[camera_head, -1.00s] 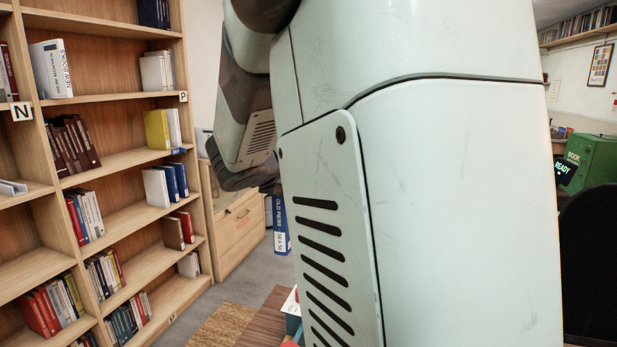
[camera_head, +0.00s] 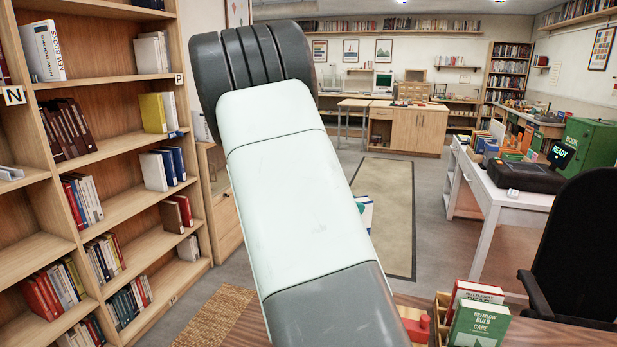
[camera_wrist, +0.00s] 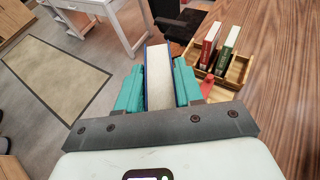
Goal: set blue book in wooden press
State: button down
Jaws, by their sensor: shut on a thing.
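The blue book (camera_wrist: 158,75) stands between the two teal fingers of my gripper (camera_wrist: 158,88) in the wrist view. Its pale page edges face the camera, with blue cover along the sides. My gripper is shut on it. In the head view my arm hides most of the gripper; a small part of the blue book (camera_head: 366,218) shows past the arm's right side. A wooden holder (camera_wrist: 236,75) with a red and a green book stands on the brown table, right of the held book; it also shows in the head view (camera_head: 438,325). I cannot tell if it is the press.
A red object (camera_wrist: 207,86) lies beside the wooden holder. The brown table (camera_wrist: 285,90) is bare to the right. A tall bookshelf (camera_head: 130,205) stands at left. A black chair (camera_head: 580,250) and a white table (camera_head: 490,195) are at right. A rug (camera_head: 390,190) lies on open floor.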

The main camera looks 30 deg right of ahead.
jog(key=s+d+f+m+g+y, duration=0.1)
jog(key=s+f+m+g+y, duration=0.1)
jog(key=f, duration=0.4)
jog(key=s+d+f+m+g+y, duration=0.1)
jog(key=s+d+f+m+g, duration=0.1)
jog(key=f+m+g, duration=0.3)
jog(key=shift+s+f+y, duration=0.4)
jog(key=shift+s+f, duration=0.1)
jog(key=shift+s, duration=0.4)
dwell(0.5)
jog(key=shift+f, duration=1.65)
notch_tip(320, 180, down, 2)
jog(key=shift+w, duration=0.1)
dwell(0.5)
